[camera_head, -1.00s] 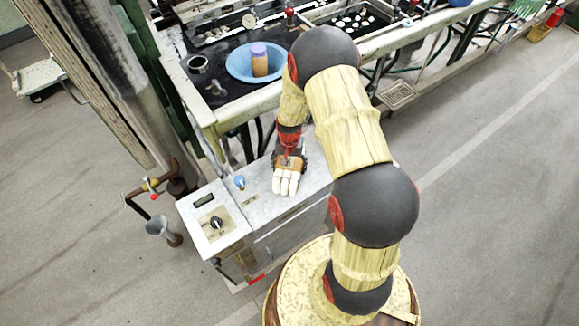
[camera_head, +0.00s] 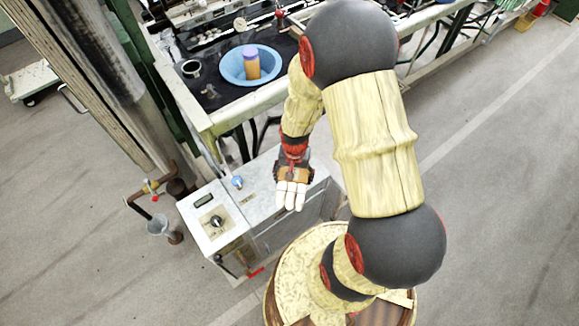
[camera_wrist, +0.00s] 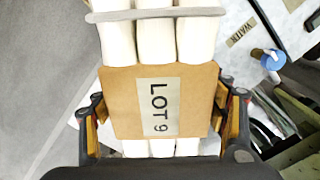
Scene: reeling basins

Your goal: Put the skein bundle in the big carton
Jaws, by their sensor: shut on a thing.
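The skein bundle is several white skeins side by side with a brown paper band marked "LOT 9" (camera_wrist: 120,105) and a grey tie. In the head view the skein bundle (camera_head: 291,194) hangs at the end of my arm over the front edge of the grey-white cabinet top. My gripper (camera_head: 293,174) is shut on it, and in the wrist view the fingers of my gripper (camera_wrist: 165,108) press the band from both sides. I cannot make out a big carton in either view.
Floor at right is clear.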

